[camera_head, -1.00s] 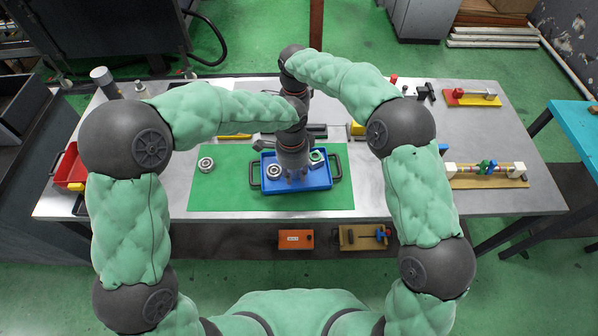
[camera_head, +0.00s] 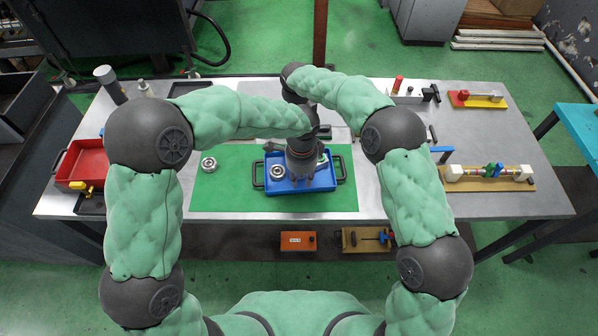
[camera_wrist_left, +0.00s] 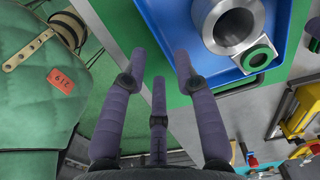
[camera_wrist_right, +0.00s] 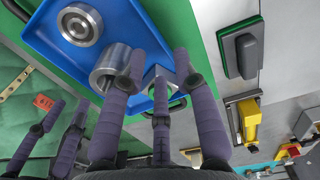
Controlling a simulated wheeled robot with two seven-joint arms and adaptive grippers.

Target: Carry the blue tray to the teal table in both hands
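The blue tray (camera_head: 300,189) lies on the green mat, with black handles at its left and right ends. A bearing ring (camera_head: 277,172) lies in it; a metal cylinder (camera_wrist_right: 110,62) and a green-rimmed part (camera_wrist_left: 258,56) show in the wrist views. My left gripper (camera_head: 312,182) appears over the tray in the head view. In its wrist view, its fingers (camera_wrist_left: 158,80) are spread and empty beside the tray. My right gripper (camera_wrist_right: 158,75) has spread fingers in front of the cylinder; contact is unclear. It is largely hidden in the head view. The teal table (camera_head: 580,125) is at far right.
A loose bearing (camera_head: 209,164) lies on the green mat (camera_head: 225,190), left of the tray. A red bin (camera_head: 82,160) stands at the grey table's left end. Fixtures (camera_head: 490,172) occupy its right side. A floor gap separates the two tables.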

